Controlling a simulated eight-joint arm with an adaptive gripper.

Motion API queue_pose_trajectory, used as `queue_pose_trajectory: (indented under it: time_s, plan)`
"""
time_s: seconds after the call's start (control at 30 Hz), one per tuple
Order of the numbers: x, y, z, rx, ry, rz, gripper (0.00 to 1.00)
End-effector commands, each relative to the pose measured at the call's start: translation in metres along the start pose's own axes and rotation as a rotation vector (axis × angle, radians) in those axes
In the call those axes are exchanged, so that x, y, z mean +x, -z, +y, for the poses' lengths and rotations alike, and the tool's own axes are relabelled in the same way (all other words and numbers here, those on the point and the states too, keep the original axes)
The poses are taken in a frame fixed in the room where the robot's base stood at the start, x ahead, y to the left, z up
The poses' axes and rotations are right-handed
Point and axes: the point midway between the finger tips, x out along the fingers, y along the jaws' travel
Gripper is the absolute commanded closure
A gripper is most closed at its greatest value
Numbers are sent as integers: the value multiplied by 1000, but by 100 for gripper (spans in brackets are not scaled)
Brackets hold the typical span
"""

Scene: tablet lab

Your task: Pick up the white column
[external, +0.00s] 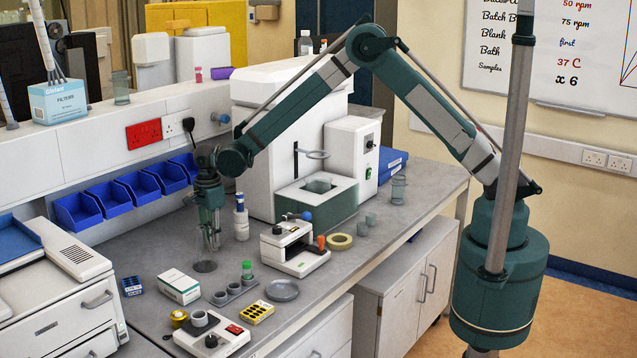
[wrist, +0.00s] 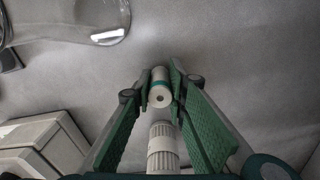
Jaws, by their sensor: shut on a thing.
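My gripper (external: 211,242) points down over the bench at the left in the external view. In the wrist view its green fingers (wrist: 161,90) are closed on both sides of a small white column (wrist: 160,98) with a teal band and a hole in its end. A ribbed white cylinder (wrist: 162,150) shows nearer the camera; I cannot tell how it joins the rest. In the external view the held piece is hard to make out between the fingers. I cannot tell whether it touches the bench.
A white bottle with blue bands (external: 241,218) stands just right of my gripper. A dark round disc (external: 205,266) lies below it. Blue bins (external: 122,196) line the wall behind. A white and green carton (external: 180,287) and a white device (external: 292,246) stand in front.

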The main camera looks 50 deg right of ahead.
Motion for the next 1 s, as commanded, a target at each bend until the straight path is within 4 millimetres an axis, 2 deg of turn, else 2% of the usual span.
queue_pose_trajectory:
  time_s: [0.17, 0.37, 0.8, 1.0]
  plan:
    - [-2, 0, 0, 0, 0, 0, 95]
    - [-14, 0, 0, 0, 0, 0, 95]
    - [-74, 0, 0, 0, 0, 0, 95]
    - [-94, 0, 0, 0, 0, 0, 95]
